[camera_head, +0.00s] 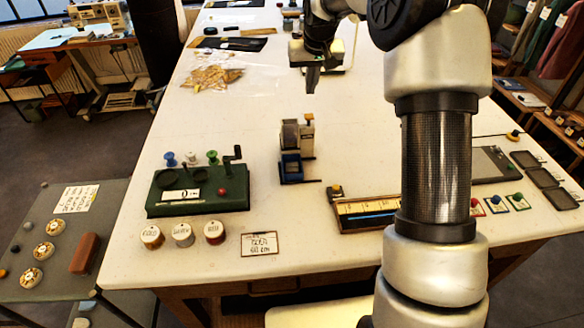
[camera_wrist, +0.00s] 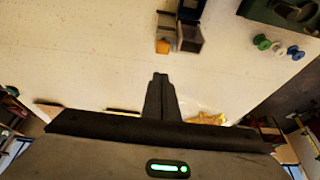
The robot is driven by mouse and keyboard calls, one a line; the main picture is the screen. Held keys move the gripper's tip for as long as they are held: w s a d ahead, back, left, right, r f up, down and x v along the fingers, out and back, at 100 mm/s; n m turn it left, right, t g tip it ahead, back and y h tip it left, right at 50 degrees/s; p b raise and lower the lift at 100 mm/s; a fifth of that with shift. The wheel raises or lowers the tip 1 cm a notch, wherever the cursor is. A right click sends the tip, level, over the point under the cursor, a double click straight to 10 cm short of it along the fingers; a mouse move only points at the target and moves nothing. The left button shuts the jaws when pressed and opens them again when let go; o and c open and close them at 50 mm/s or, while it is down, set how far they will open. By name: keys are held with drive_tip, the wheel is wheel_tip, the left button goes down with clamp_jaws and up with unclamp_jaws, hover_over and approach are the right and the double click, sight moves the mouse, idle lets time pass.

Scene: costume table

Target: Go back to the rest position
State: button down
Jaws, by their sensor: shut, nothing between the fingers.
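My gripper (camera_head: 312,88) hangs over the far middle part of the white table (camera_head: 330,150), fingers pointing down. In the wrist view the fingers of my gripper (camera_wrist: 160,78) are together, with nothing between them. My arm crosses the right side of the head view and hides part of the table. The gripper is apart from the small grey and blue device (camera_head: 292,150) standing mid-table; this device also shows ahead of the fingers in the wrist view (camera_wrist: 186,25).
A green winder box (camera_head: 200,190) with a crank stands at left, with several spools (camera_head: 183,234) and a card (camera_head: 260,244) in front. A wooden tray (camera_head: 365,214) lies near my arm. A bag of golden pieces (camera_head: 212,77) lies farther back. The table's middle is mostly clear.

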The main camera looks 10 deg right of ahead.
drive_tip(key=s+r, duration=0.6)
drive_tip(key=s, duration=0.4)
drive_tip(key=s+r, duration=0.6)
drive_tip(key=s, duration=0.5)
drive_tip(key=s+f+t, duration=0.1)
drive_tip(key=s+f, duration=0.2)
drive_tip(key=s, duration=1.7)
drive_tip(key=shift+s+f, duration=0.15)
drive_tip(key=shift+s, duration=0.1)
